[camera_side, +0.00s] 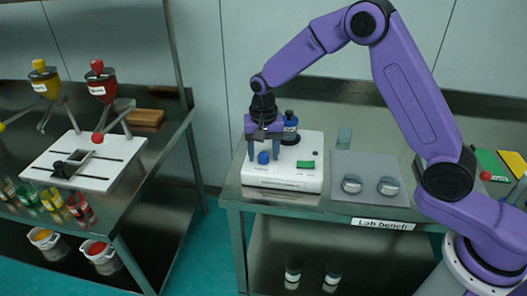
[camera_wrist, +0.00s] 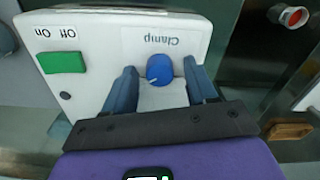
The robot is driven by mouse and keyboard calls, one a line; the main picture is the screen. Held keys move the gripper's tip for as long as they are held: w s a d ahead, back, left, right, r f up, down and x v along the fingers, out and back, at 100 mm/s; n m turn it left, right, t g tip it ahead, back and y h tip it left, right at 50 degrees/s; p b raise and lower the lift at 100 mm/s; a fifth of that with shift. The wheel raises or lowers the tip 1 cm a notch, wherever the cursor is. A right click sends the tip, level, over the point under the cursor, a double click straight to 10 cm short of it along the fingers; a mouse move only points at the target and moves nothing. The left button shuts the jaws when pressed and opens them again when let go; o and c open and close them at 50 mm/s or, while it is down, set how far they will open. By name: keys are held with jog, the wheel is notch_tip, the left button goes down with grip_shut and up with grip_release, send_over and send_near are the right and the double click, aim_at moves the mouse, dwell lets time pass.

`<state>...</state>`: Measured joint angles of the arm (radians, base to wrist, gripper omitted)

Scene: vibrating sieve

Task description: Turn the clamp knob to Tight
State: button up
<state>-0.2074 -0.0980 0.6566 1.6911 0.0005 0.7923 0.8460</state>
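The clamp knob (camera_wrist: 160,69) is a round blue knob with a light pointer line, on the white base of the sieve machine (camera_wrist: 95,40). The word "Clamp" beside it appears upside down in the wrist view; no "Tight" mark can be read. My gripper (camera_wrist: 159,75) is open, with one finger on each side of the knob and gaps between. In the side view, my gripper (camera_side: 263,153) points down over the front of the machine (camera_side: 285,174), its fingers either side of the blue knob (camera_side: 263,158). Whether the tips reach the knob's full depth cannot be told.
A green On/Off switch (camera_wrist: 62,61) sits on the same base. Two round metal-rimmed items (camera_side: 352,184) lie on a grey mat (camera_side: 371,163) to the right. Another bench (camera_side: 150,190) stands at left.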

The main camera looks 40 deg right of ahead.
aim_at(263, 155)
jog(key=shift+r, duration=0.1)
notch_tip(263, 155, up, 17)
dwell(0.8)
jog(key=shift+r, duration=0.1)
jog(key=s+f+n, duration=0.2)
jog(key=s+n, duration=0.7)
jog(key=s, duration=0.8)
jog(key=s+d+f+n, duration=0.2)
jog(key=s+d+n, duration=0.3)
jog(key=s, duration=0.4)
jog(key=s+d+f+n, duration=0.3)
jog(key=s+d+n, duration=0.1)
jog(key=s, duration=0.5)
jog(key=shift+s+d+n, duration=0.4)
